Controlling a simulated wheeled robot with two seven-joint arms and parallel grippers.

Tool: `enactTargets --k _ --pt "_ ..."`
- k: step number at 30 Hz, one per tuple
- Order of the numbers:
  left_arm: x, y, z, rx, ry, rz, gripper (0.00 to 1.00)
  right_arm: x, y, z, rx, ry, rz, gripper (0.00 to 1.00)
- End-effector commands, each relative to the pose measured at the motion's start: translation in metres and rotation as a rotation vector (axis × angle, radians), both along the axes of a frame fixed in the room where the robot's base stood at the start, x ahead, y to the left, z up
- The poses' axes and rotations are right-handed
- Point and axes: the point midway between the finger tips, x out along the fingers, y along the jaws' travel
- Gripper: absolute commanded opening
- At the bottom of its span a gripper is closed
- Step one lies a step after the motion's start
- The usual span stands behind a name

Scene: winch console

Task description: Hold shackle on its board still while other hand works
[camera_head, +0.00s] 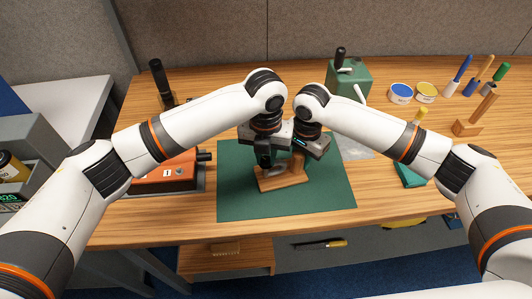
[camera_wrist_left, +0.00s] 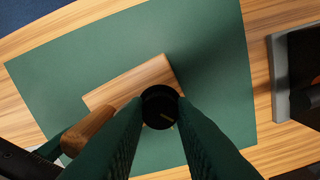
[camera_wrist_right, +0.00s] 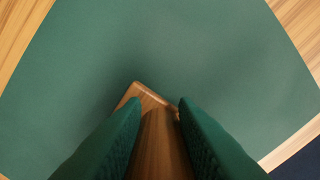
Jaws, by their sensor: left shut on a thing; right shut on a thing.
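The wooden board (camera_head: 283,182) lies on the green mat in the middle of the bench. A pale grey curved piece (camera_head: 275,172), seemingly the shackle, shows on it, partly hidden by my grippers. My left gripper (camera_head: 264,160) is over the board's left part. In the left wrist view its fingers are shut on a dark round piece (camera_wrist_left: 160,106) over the board; whether this belongs to the shackle I cannot tell. My right gripper (camera_head: 303,156) is over the board's right part. In the right wrist view its fingers are shut on a wooden upright (camera_wrist_right: 158,140) at the board.
The green mat (camera_head: 235,200) is clear around the board. An orange box (camera_head: 165,172) stands left of it. A green block with a black knob (camera_head: 348,78) stands behind. Two tins (camera_head: 401,93) and several handled tools stand at the back right.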

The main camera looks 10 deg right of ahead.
Motion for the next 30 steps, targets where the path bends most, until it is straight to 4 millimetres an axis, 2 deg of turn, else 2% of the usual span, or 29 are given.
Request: enactTargets --k 9,12,24,25,27,30 --pt "0.0005 -0.0013 0.0018 -0.003 -0.002 -0.411 0.0 -0.0006 0.0007 -0.0004 0.001 0.001 0.001 0.0" --pt "0.0003 -0.0016 0.0018 -0.004 -0.001 -0.491 0.0 -0.0006 0.0008 -0.0005 0.001 0.001 0.001 0.0" --pt "0.0002 -0.0017 0.0018 -0.004 -0.002 -0.512 0.0 -0.0008 0.0008 -0.0006 0.001 0.002 0.002 0.0" --pt "0.0003 -0.0018 0.0019 -0.004 -0.002 -0.512 0.25 -0.0008 0.0008 -0.0006 0.001 0.002 0.002 0.0" --pt "0.0002 -0.0016 0.0018 -0.004 -0.002 -0.511 0.36 -0.0008 0.0008 -0.0006 0.001 0.002 0.002 0.0" --pt "0.0001 -0.0012 0.0013 -0.003 -0.001 -0.51 0.38 -0.0005 0.0006 -0.0002 0.001 0.001 0.001 0.0"
